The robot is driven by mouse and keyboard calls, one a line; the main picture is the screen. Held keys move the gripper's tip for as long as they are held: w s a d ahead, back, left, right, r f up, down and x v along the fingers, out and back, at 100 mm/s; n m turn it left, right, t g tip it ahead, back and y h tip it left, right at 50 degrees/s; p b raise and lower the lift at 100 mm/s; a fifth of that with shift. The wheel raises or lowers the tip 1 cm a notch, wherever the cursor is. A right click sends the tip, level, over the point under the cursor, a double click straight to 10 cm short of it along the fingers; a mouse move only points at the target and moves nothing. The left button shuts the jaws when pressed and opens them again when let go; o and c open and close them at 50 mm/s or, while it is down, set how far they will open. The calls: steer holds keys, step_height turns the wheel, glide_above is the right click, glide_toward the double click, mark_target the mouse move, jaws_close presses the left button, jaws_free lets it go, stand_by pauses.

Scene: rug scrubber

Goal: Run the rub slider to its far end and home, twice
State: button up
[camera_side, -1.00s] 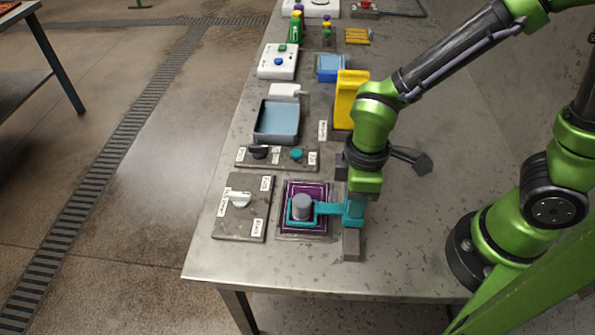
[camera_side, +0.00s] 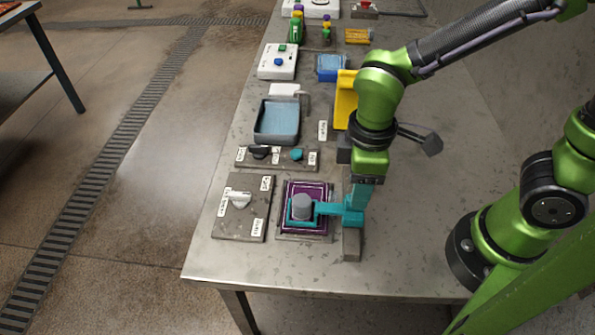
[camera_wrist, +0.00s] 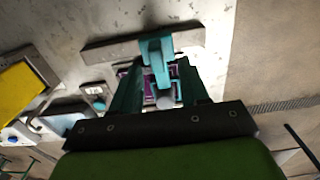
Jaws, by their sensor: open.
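The rub slider is a teal carriage (camera_side: 350,215) on a short grey rail (camera_side: 351,246) near the table's front edge. Its teal arm reaches left to a grey round scrubber (camera_side: 302,206) over a purple rug (camera_side: 319,194) on a plate. In the wrist view the slider (camera_wrist: 155,50) shows beyond my gripper (camera_wrist: 159,74), whose teal fingers are apart with nothing held. In the side view my gripper (camera_side: 360,197) points down just above the carriage. Whether the fingertips touch it I cannot tell. My gripper hides part of the rail behind it.
Left of the rug is a labelled plate with a white knob (camera_side: 240,199). Behind are a panel with black and teal knobs (camera_side: 296,154), a blue tray (camera_side: 277,121) and a yellow upright block (camera_side: 343,100). The table right of the rail is mostly clear.

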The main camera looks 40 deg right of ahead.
step_height(320, 180, up, 12)
steer(key=r, duration=0.1)
glide_above(326, 206)
steer(key=s+d, duration=0.3)
steer(key=s, duration=0.1)
steer(key=shift+d+f, duration=0.1)
steer(key=shift+f, duration=0.15)
steer(key=o, duration=0.4)
steer(key=shift+c, duration=0.2)
step_height(326, 206, down, 17)
steer(key=n, duration=1.8)
steer(key=shift+w+d, duration=0.1)
steer(key=shift+d, duration=0.05)
steer(key=shift+c, duration=0.5)
